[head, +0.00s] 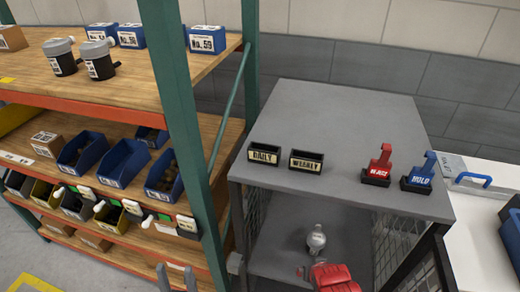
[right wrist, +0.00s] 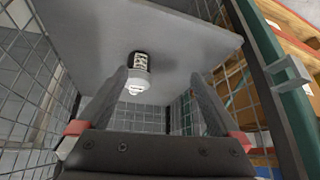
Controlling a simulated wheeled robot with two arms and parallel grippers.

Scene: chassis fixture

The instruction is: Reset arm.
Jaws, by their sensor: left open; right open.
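My left gripper (head: 177,275) shows at the bottom edge of the head view, in front of the lower shelves. Its two grey fingers are apart with nothing between them. My right gripper (right wrist: 160,80) is open in the right wrist view, its fingers spread wide.
Wire mesh walls (right wrist: 37,100) stand close beside my right gripper. The grey cabinet top (head: 340,120) carries DAILY (head: 264,154) and WEEKLY (head: 306,161) trays and red (head: 380,165) and blue (head: 420,175) holders. A green post (head: 180,110) and stocked shelves stand at the left.

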